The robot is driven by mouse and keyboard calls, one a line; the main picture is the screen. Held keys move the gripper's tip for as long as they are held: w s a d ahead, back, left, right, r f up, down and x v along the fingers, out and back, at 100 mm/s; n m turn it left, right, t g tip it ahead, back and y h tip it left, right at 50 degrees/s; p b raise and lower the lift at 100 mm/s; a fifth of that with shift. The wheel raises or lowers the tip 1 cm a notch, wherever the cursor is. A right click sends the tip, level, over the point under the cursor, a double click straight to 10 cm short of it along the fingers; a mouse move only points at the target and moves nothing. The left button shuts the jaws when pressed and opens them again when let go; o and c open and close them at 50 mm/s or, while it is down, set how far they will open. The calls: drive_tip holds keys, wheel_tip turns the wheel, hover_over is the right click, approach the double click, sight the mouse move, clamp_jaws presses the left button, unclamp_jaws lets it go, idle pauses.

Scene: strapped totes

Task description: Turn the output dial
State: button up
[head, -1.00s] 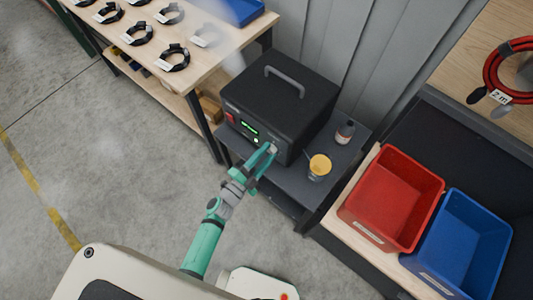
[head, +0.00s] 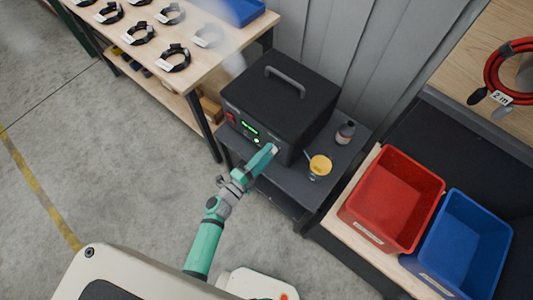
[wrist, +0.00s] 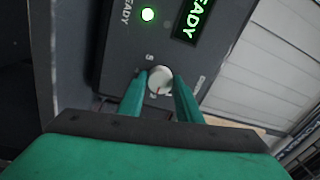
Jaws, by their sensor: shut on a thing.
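The output dial (wrist: 159,80) is a pale round knob with a red mark, low on the front panel of a black power unit (head: 279,93). The unit has a handle on top and stands on a dark cart. My gripper (wrist: 160,92) has its two green fingers on either side of the dial, shut on it. In the head view my gripper (head: 272,152) reaches the unit's front at its lower right, and its fingers largely hide the dial. A green display (wrist: 193,18) reads "READY", and a round green light (wrist: 148,14) glows near it.
A bottle (head: 345,132) and a yellow-topped cup (head: 320,166) stand on the dark cart (head: 292,186) right of my gripper. A red bin (head: 394,198) and a blue bin (head: 458,245) sit further right. A wooden table (head: 130,62) with coiled cables is at left.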

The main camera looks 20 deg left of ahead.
drive_tip(key=shift+a, duration=0.1)
drive_tip(key=o, duration=1)
drive_tip(key=shift+o, duration=0.2)
drive_tip(key=v, duration=1)
drive_tip(key=shift+s, duration=0.4)
drive_tip(key=shift+a, duration=0.1)
drive_tip(key=s+d+r+n+g+y, duration=0.1)
drive_tip(key=s+d+r+n+y, duration=0.2)
drive_tip(key=s+d+r+n, duration=0.3)
drive_tip(key=s+d+r+n+g+y, duration=0.1)
drive_tip(key=s+d+r+n+y, duration=0.2)
drive_tip(key=s+d+r+n, duration=0.4)
drive_tip(key=s+d+n, duration=0.5)
drive_tip(key=n, duration=0.1)
drive_tip(key=shift+d+n, duration=0.3)
drive_tip(key=shift+n, duration=0.1)
